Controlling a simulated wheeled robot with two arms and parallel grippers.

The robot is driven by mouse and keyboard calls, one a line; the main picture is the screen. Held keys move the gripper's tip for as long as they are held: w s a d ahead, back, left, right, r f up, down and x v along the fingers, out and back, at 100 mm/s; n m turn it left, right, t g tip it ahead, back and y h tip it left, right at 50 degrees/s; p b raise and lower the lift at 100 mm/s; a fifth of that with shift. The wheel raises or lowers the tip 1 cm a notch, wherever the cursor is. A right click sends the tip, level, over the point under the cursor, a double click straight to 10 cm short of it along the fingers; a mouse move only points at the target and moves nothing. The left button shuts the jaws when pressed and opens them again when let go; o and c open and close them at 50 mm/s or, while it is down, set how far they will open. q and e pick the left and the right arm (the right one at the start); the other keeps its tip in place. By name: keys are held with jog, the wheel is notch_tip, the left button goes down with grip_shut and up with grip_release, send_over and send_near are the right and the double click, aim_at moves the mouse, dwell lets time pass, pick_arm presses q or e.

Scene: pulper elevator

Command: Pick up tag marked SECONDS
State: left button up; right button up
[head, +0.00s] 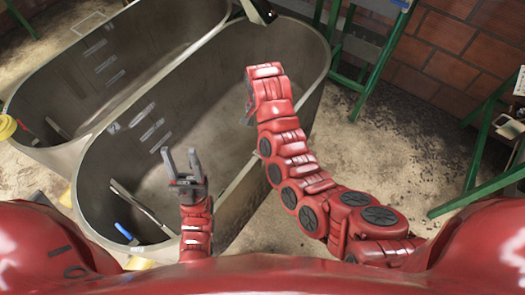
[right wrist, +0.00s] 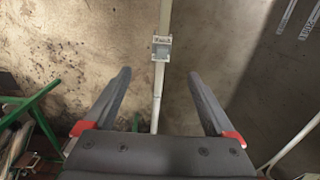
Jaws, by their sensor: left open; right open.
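A small pale tag (right wrist: 162,47) with a grey lower part shows on a tub rim in the right wrist view. Its lettering is too small to read. My right gripper (right wrist: 159,74) is open, with its two dark fingers spread on either side of the rim and nothing between them. The tag shows beyond the fingertips, apart from them. In the head view the right arm hangs over the tub's right rim and mostly hides that gripper and the tag. My left gripper (head: 184,160) is open and empty above the inside of the near tub (head: 295,95).
A second metal tub (head: 50,90) stands beside it at the left. A blue-handled tool (head: 124,232) lies in the near tub. Green metal frames (head: 481,140) stand by the brick wall (head: 450,45) at the right. Dirty floor (head: 385,140) lies open right of the near tub.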

notch_tip(320, 180, down, 8)
jog(key=b, duration=0.6)
jog(key=shift+f, duration=0.1)
notch_tip(320, 180, down, 2)
jog(key=shift+p, duration=0.75)
jog(key=shift+f, duration=0.8)
jog(key=shift+w+f+p, duration=0.2)
jog(key=shift+f+p, duration=0.5)
jog(key=shift+p, duration=0.15)
jog(key=shift+w+f+p, duration=0.2)
jog(key=shift+f+p, duration=0.1)
jog(key=shift+f, duration=1.65)
grip_shut()
